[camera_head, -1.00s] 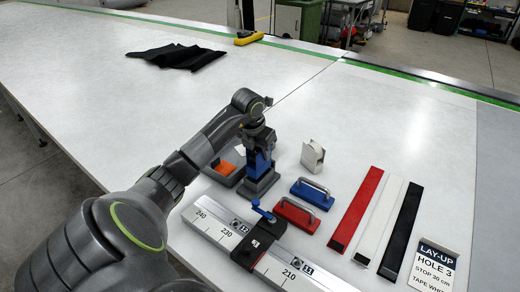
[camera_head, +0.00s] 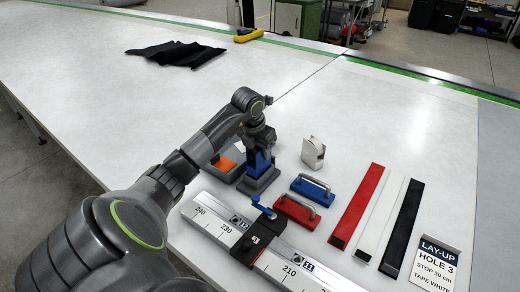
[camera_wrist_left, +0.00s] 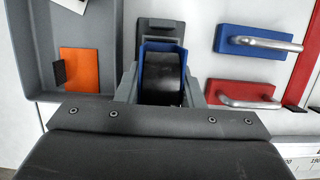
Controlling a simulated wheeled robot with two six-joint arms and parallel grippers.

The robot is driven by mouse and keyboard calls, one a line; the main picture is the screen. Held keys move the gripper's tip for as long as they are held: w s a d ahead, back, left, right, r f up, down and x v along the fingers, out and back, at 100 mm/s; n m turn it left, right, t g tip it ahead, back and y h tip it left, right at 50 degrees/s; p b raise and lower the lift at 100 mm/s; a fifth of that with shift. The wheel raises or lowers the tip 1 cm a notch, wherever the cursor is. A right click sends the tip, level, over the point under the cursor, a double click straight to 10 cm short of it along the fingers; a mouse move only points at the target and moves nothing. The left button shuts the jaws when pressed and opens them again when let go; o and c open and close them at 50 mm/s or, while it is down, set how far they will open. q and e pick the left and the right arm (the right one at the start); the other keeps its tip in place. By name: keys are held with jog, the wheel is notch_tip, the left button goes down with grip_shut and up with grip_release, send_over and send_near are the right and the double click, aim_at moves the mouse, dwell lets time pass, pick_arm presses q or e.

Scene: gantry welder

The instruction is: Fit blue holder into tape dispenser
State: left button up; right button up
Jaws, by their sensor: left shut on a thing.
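My left gripper (camera_head: 258,148) points down and is shut on the blue holder (camera_head: 260,163). In the left wrist view the fingers (camera_wrist_left: 162,92) close on both sides of the holder (camera_wrist_left: 147,47), which has a black roll inside. The grey tape dispenser (camera_head: 259,184) stands on the table directly beneath the holder. Part of it shows beyond the holder in the left wrist view (camera_wrist_left: 160,25). The holder looks upright and overlaps the dispenser; whether it is seated is hidden. My right gripper is not in view.
A grey tray (camera_head: 222,172) with an orange piece is close left of the dispenser. Blue (camera_head: 312,192) and red (camera_head: 297,212) handled blocks lie to the right. A white dispenser-like object (camera_head: 313,152) stands behind them. A ruler rail (camera_head: 205,222) lies in front.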

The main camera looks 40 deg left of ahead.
pick_arm(q)
jog(key=shift+f+b, duration=1.45)
jog(key=shift+f, duration=0.2)
jog(key=o, duration=1.2)
jog(key=shift+c, duration=0.2)
jog(key=shift+r, duration=0.1)
jog(key=b+v, duration=0.2)
jog(key=v, duration=1)
jog(key=shift+s+b, duration=0.1)
jog(key=shift+b, duration=0.25)
jog(key=p+v, duration=0.1)
jog(key=v, duration=0.2)
jog(key=shift+r, duration=0.4)
jog(key=shift+p+v, duration=0.75)
jog(key=shift+v, duration=0.05)
jog(key=shift+s+f, duration=0.1)
